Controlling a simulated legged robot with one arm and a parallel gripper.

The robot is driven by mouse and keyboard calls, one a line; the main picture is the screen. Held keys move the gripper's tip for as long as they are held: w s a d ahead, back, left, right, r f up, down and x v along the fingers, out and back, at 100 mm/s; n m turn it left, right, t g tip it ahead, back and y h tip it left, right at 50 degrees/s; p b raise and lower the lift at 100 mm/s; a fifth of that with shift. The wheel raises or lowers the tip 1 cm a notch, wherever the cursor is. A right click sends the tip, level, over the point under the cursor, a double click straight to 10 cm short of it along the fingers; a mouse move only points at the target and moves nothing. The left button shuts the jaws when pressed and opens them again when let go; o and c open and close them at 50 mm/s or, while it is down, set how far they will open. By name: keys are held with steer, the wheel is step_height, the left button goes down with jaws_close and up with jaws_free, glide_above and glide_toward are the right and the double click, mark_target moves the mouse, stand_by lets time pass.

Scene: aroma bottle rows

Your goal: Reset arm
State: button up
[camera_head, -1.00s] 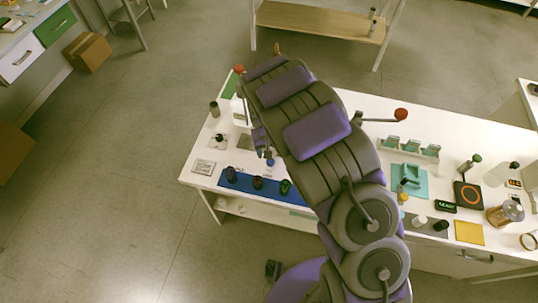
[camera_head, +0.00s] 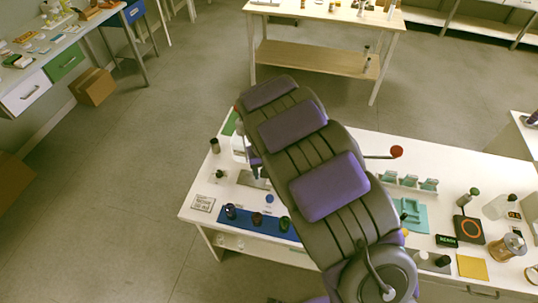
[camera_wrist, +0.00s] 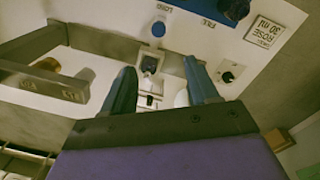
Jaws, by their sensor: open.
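My arm reaches across the white table (camera_head: 205,190) in the head view and covers much of its middle. My gripper (camera_wrist: 159,66) shows in the wrist view with two blue-grey fingers spread apart and nothing held between them. Beyond the gap is a small dark-topped item (camera_wrist: 150,64) on a pale square. In the head view the gripper is mostly hidden by the arm. The mat also shows at the top of the wrist view (camera_wrist: 193,8).
A printed card (camera_head: 202,203) lies at the table's left end. Right of the arm are a teal tray (camera_head: 412,215), a black scale with an orange ring (camera_head: 469,229), a yellow cloth (camera_head: 472,267) and a metal pot (camera_head: 508,246). A red-balled lever (camera_head: 396,152) stands near the back edge.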

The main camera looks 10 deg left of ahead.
steer(key=s+d+r+m, duration=0.2)
steer(key=s+d+r, duration=0.3)
steer(key=d+r, duration=0.3)
steer(key=s+d+r+m, duration=0.1)
steer(key=s+d+r, duration=0.45)
steer(key=d, duration=0.45)
steer(key=s+d+r, duration=0.2)
steer(key=s, duration=0.5)
steer(key=s+d+r+m+g, duration=0.1)
steer(key=s+d, duration=0.2)
steer(key=s, duration=0.4)
steer(key=s+d+r+m+g, duration=0.1)
steer(key=s+d+r, duration=0.1)
steer(key=s, duration=0.6)
steer(key=shift+d+r+y, duration=0.3)
steer(key=shift+d+r, duration=0.05)
steer(key=shift+d, duration=0.3)
